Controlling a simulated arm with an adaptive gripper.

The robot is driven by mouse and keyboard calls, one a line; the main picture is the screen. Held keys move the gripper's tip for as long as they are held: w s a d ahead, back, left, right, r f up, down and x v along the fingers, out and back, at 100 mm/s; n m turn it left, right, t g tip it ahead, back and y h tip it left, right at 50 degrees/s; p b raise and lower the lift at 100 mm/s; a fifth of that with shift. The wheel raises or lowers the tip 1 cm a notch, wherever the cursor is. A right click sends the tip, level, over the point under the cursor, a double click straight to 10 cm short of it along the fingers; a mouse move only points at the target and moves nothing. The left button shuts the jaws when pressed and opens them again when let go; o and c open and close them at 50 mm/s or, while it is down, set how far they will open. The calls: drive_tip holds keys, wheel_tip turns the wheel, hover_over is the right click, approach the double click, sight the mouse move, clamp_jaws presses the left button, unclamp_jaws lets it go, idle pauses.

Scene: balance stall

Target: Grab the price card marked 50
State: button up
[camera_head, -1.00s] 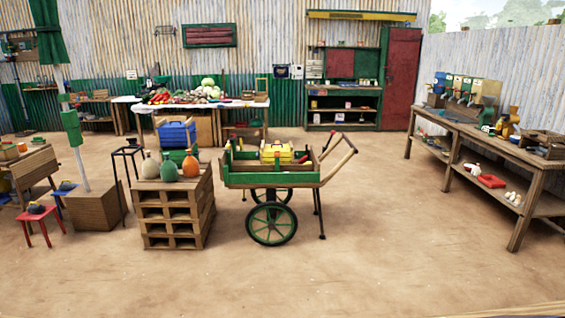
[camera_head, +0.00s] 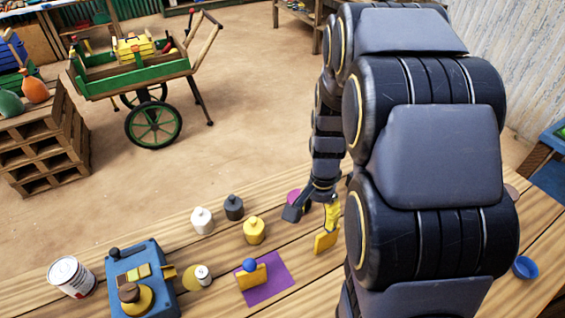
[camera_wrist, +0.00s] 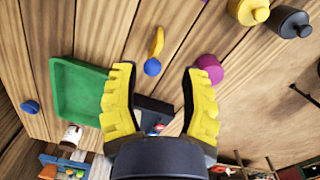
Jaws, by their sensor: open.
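A yellow card (camera_head: 325,240) stands on the plank table just below my gripper in the head view. In the wrist view a slim yellow piece with a blue ball (camera_wrist: 153,66), seemingly this card from above, lies ahead between the fingertips. A second yellow card (camera_head: 252,277) with a blue ball on top stands on a purple mat (camera_head: 275,284). I cannot read a number on either card. My gripper (camera_head: 312,212) is open and empty, its yellow pads wide apart in the wrist view (camera_wrist: 160,85).
A magenta round object (camera_wrist: 209,69) is beside the right finger, and a green tray (camera_wrist: 78,92) is left. White (camera_head: 203,220), dark (camera_head: 234,207) and yellow (camera_head: 254,230) jars, a blue scale (camera_head: 142,280) and a tin (camera_head: 71,277) stand left on the table. My arm hides its middle right.

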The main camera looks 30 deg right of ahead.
sight(329, 232)
drive_tip(key=d+f+m, duration=0.2)
drive_tip(key=d+f, duration=0.1)
drive_tip(key=d+f+m, duration=0.1)
drive_tip(key=d, duration=0.1)
drive_tip(key=shift+w+f, duration=0.3)
drive_tip(key=shift+w, duration=0.05)
drive_tip(key=shift+d+f, duration=0.15)
drive_tip(key=shift+f, duration=3.9)
clamp_jaws()
